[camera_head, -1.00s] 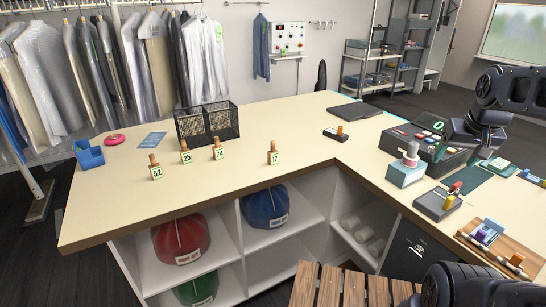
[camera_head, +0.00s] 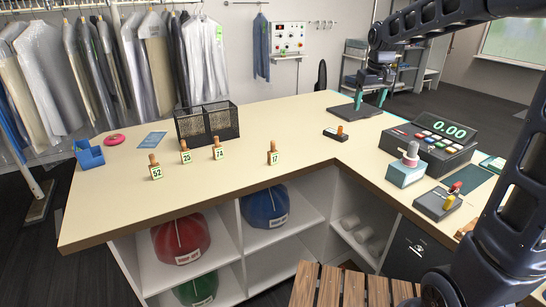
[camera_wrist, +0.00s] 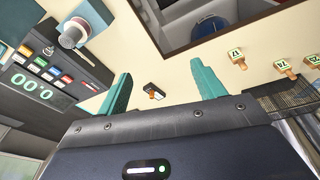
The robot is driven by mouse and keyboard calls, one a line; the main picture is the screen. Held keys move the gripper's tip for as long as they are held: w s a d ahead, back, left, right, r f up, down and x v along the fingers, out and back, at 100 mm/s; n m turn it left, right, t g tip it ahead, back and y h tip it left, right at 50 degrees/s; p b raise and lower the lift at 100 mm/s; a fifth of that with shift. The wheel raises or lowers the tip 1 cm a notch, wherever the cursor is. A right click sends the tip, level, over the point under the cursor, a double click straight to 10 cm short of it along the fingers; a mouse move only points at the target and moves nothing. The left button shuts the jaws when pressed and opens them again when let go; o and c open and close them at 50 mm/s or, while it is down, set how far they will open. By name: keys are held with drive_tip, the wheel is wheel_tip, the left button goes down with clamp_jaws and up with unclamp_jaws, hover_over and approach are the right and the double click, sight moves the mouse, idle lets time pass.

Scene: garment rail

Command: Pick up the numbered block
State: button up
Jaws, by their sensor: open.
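Several numbered blocks with wooden knobs stand upright on the cream counter: block 52 (camera_head: 156,172), block 25 (camera_head: 186,157), block 74 (camera_head: 219,153) and block 17 (camera_head: 273,158). The task does not say which number. My gripper (camera_head: 371,100) is open and empty, above the counter's far right part, well right of the blocks. In the wrist view my teal fingers (camera_wrist: 162,86) are spread wide. Block 17 (camera_wrist: 236,59) shows right of the right finger, with another numbered block (camera_wrist: 283,66) beyond it.
A black mesh basket (camera_head: 207,123) stands behind the blocks. A blue holder (camera_head: 89,155) sits far left. The counter around the blocks is clear.

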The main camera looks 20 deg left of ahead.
drive_tip(key=w+a+f+n, duration=0.1)
drive_tip(key=a+f, duration=0.4)
drive_tip(key=a, duration=0.6)
drive_tip(key=w+a+f+n+g, duration=0.1)
drive_tip(key=w+a+f, duration=0.3)
drive_tip(key=a, duration=0.8)
drive_tip(key=w+a+f+n+g, duration=0.1)
drive_tip(key=w+a+f+n, duration=0.2)
drive_tip(key=a+f, duration=0.5)
drive_tip(key=shift+w+a+h, duration=0.2)
drive_tip(key=shift+a+h, duration=0.1)
drive_tip(key=shift+a, duration=1.6)
drive_tip(key=shift+a+f, duration=0.3)
drive_tip(key=shift+f, duration=0.15)
hover_over(273, 151)
drive_tip(key=w, duration=0.2)
drive_tip(key=f, duration=0.5)
drive_tip(key=shift+s+a, duration=0.25)
drive_tip(key=shift+a, duration=0.1)
drive_tip(key=shift+s+d+f, duration=0.1)
drive_tip(key=shift+s+f, duration=0.05)
drive_tip(key=shift+f, duration=1.15)
drive_tip(key=shift+s+d+f, duration=0.1)
drive_tip(key=shift+s+f, duration=0.05)
drive_tip(key=shift+f, duration=1.15)
drive_tip(key=c, duration=1.3)
